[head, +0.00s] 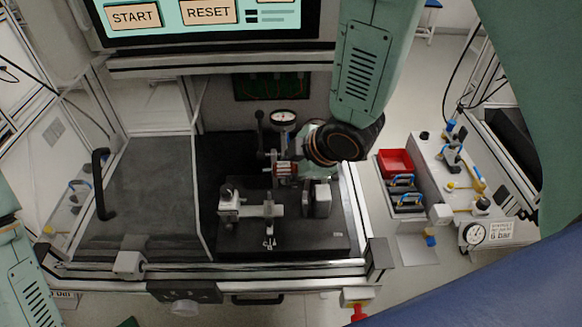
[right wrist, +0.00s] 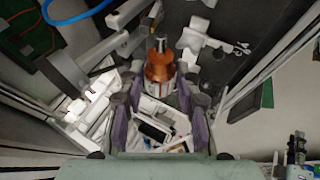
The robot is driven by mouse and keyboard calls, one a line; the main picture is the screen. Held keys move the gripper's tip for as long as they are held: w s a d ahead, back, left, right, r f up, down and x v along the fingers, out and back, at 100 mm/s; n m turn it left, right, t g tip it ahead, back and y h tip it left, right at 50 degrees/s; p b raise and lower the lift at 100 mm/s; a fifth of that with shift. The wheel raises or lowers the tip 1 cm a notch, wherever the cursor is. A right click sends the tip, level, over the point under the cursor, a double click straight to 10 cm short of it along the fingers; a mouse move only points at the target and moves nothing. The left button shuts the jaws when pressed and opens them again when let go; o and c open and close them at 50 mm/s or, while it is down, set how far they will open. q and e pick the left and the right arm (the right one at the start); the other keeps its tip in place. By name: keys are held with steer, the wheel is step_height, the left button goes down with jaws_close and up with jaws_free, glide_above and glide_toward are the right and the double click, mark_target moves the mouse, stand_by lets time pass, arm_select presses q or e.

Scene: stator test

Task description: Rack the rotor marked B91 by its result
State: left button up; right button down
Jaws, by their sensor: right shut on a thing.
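A rotor with a copper-red body (head: 287,168) is at my right gripper (head: 299,169), above the dark fixture plate inside the test cell. In the right wrist view the copper rotor (right wrist: 160,66) lies between the tips of the two purple-padded fingers of my right gripper (right wrist: 160,100), which is shut on it. I cannot read any mark on the rotor. The test fixture (head: 262,209) has grey metal blocks and stands below and in front of the rotor. A dial gauge (head: 284,118) stands behind it. My left gripper is not in view.
A screen (head: 210,35) with START and RESET buttons hangs above the cell. A clear door panel (head: 140,195) with a black handle covers the cell's left part. Right of the cell's frame are a red bin (head: 396,161) and black trays with blue handles (head: 405,200).

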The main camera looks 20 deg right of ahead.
mark_target(291, 167)
steer(key=shift+r+p, duration=2.45)
steer(key=shift+r, duration=0.2)
steer(key=shift+f, duration=0.25)
